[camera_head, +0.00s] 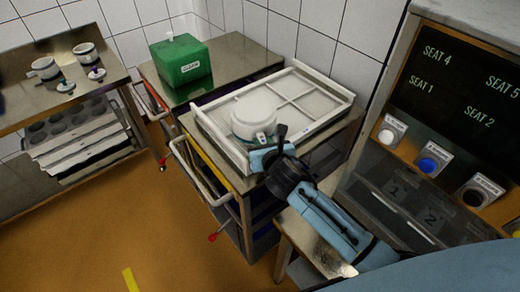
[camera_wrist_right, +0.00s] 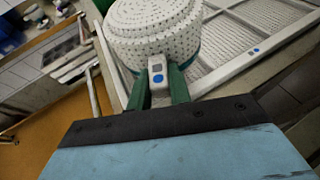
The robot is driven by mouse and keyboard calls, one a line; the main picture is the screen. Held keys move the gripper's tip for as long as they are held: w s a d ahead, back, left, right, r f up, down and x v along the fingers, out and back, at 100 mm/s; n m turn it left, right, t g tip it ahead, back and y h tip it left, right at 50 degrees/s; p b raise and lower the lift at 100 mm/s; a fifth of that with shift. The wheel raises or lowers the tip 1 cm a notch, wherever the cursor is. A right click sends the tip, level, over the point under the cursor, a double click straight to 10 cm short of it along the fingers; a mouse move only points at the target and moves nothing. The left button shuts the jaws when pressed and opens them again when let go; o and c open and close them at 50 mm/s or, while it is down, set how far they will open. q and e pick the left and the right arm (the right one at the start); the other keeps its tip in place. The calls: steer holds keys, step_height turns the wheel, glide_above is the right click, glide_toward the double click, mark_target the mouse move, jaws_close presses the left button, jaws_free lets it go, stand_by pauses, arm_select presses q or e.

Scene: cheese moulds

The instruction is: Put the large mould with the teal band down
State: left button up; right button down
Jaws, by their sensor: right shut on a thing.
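The large mould (camera_head: 254,116) is a white, round, perforated tub, with a thin teal edge showing low on its near side. It also shows in the right wrist view (camera_wrist_right: 155,30), upright or nearly so. My right gripper (camera_head: 264,153) is shut on its near side, at a small grey tab with a blue dot (camera_wrist_right: 157,72) between the fingers. The mould is over the front left part of a white divided tray (camera_head: 313,119). I cannot tell whether it touches the tray floor. My left gripper is not in view.
The tray's right and back compartments look empty. A green box (camera_head: 180,62) stands on the cart behind. Small moulds or cups (camera_head: 44,68) stand on the left table (camera_head: 110,75). A panel with seat labels (camera_head: 460,80) and coloured knobs rises at the right.

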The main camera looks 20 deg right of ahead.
steer(key=shift+s+f, duration=0.1)
steer(key=shift+f, duration=0.8)
step_height(320, 180, down, 3)
steer(key=shift+r+b, duration=0.15)
steer(key=shift+b, duration=0.35)
steer(key=shift+f, duration=0.6)
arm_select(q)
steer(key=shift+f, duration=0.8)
arm_select(e)
steer(key=c, duration=1.3)
jaws_free()
steer(key=shift+r, duration=0.1)
steer(key=shift+r, duration=0.1)
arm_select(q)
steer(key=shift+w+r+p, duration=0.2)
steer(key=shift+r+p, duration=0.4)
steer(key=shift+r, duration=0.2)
arm_select(e)
steer(key=v, duration=1.1)
steer(key=shift+s+d+r, duration=0.1)
steer(key=shift+s, duration=0.3)
